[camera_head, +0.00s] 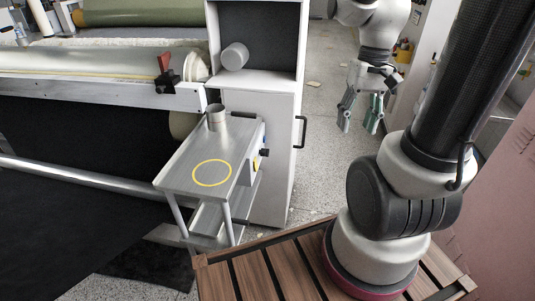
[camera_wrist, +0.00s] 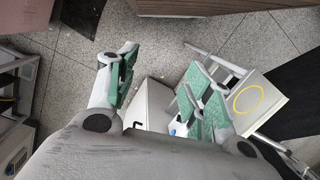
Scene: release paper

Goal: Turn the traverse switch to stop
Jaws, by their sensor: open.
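No part is clearly readable as the traverse switch. A red lever on a black block (camera_head: 164,66) sits on the front rail of the roll machine (camera_head: 110,92) at the upper left, but I cannot tell whether it is the switch. My gripper (camera_head: 359,117) hangs fingers-down over the floor, right of the white cabinet (camera_head: 268,170), apart from everything. Its green-padded fingers are spread and empty. The wrist view also shows the open gripper (camera_wrist: 160,88), with the cabinet partly hidden behind the fingers.
A grey metal cart (camera_head: 188,180) with a yellow ring mark stands before the cabinet. A grey cup (camera_head: 216,118) is on it. A white roll (camera_head: 235,56) lies in the cabinet's open shelf. Speckled floor (camera_head: 315,150) is clear below my gripper.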

